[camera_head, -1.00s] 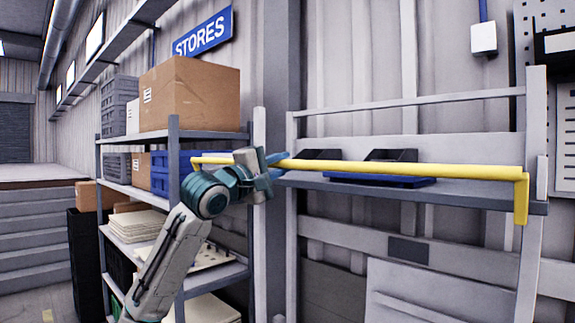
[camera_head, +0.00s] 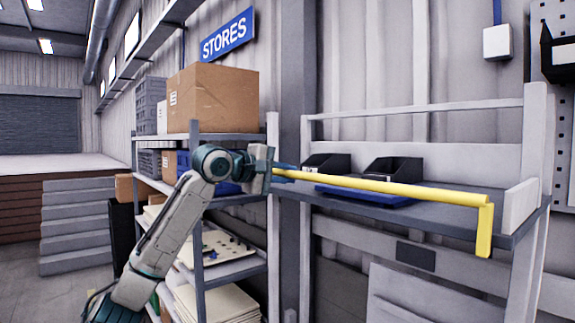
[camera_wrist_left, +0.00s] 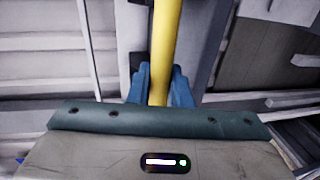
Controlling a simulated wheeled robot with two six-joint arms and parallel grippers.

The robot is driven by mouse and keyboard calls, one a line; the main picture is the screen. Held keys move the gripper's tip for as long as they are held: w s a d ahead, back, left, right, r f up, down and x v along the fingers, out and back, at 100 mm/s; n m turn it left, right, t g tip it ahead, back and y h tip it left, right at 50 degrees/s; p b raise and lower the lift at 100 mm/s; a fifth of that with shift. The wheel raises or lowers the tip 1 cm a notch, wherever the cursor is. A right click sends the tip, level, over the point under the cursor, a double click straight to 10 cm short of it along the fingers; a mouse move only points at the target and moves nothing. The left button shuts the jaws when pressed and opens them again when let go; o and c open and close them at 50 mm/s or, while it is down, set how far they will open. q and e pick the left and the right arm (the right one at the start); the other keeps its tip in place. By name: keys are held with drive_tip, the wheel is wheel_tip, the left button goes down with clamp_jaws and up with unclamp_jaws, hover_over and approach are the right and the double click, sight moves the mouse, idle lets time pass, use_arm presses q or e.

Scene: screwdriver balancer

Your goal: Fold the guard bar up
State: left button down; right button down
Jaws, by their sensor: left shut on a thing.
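The yellow guard bar (camera_head: 400,188) runs across the front of the workbench, about level with its shelf, with a short bent end (camera_head: 485,232) at the right pointing down. Its left end is hidden behind my left arm. My left gripper (camera_head: 283,172) is shut on the bar near its left part. In the left wrist view the blue fingers of the left gripper (camera_wrist_left: 162,88) close around the yellow bar (camera_wrist_left: 165,40), which runs up between them. My right gripper is not in view.
The grey workbench (camera_head: 440,212) holds two black bins (camera_head: 393,170) and a blue tray (camera_head: 360,194) behind the bar. A shelf rack (camera_head: 225,268) with a cardboard box (camera_head: 212,97) stands close behind my left arm. Floor and steps (camera_head: 78,230) lie at the left.

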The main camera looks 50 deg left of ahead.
use_arm(q)
drive_tip(key=c, duration=1.4)
unclamp_jaws()
drive_tip(key=shift+w, duration=0.2)
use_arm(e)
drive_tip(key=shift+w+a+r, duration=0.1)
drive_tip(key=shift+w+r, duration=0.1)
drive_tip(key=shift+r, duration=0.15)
